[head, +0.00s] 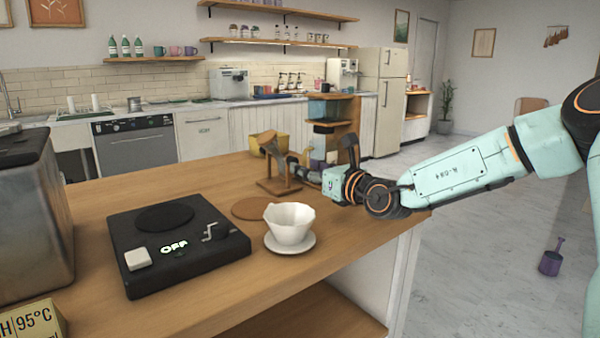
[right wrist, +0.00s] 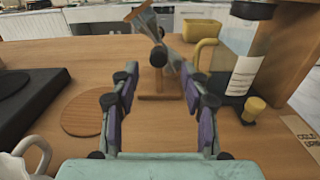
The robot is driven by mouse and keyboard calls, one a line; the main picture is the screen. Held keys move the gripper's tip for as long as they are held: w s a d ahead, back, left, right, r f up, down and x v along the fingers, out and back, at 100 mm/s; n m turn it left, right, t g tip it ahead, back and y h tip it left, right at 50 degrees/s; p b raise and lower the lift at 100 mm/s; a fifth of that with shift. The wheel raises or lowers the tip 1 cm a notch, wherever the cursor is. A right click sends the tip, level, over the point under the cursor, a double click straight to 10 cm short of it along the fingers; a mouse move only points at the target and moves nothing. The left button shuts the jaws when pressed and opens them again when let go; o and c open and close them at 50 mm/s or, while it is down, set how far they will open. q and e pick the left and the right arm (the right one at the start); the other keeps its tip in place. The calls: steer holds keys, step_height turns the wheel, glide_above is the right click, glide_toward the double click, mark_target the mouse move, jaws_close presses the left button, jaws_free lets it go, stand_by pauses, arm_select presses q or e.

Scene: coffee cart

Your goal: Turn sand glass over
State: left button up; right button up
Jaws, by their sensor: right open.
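A wooden stand (head: 278,184) stands on the counter beyond the white cup, with a tilted piece (head: 268,146) at its top that looks like the sand glass in its frame. In the right wrist view the stand (right wrist: 157,88) is straight ahead, with the tilted piece (right wrist: 143,16) and a dark round knob (right wrist: 158,56) on it. My right gripper (head: 300,168) is open and points at the stand from the right. In the right wrist view its fingers (right wrist: 153,70) lie either side of the stand, with nothing held. Whether they touch it is unclear. My left gripper is out of view.
A black scale or hotplate marked OFF (head: 180,268) and a white cup (head: 289,222) on a saucer (head: 290,248) are nearer. A round brown coaster (head: 252,208) lies flat. A tall clear dispenser (right wrist: 246,72) stands close right of the fingers. A yellow bin (right wrist: 202,31) is behind.

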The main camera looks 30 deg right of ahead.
mark_target(278, 155)
steer(key=shift+w+a+b, duration=0.15)
steer(key=shift+w+b, duration=0.2)
steer(key=shift+w, duration=0.5)
steer(key=shift+w+a+b, duration=0.1)
steer(key=shift+w+b, duration=0.2)
steer(key=shift+w, duration=0.5)
jaws_close()
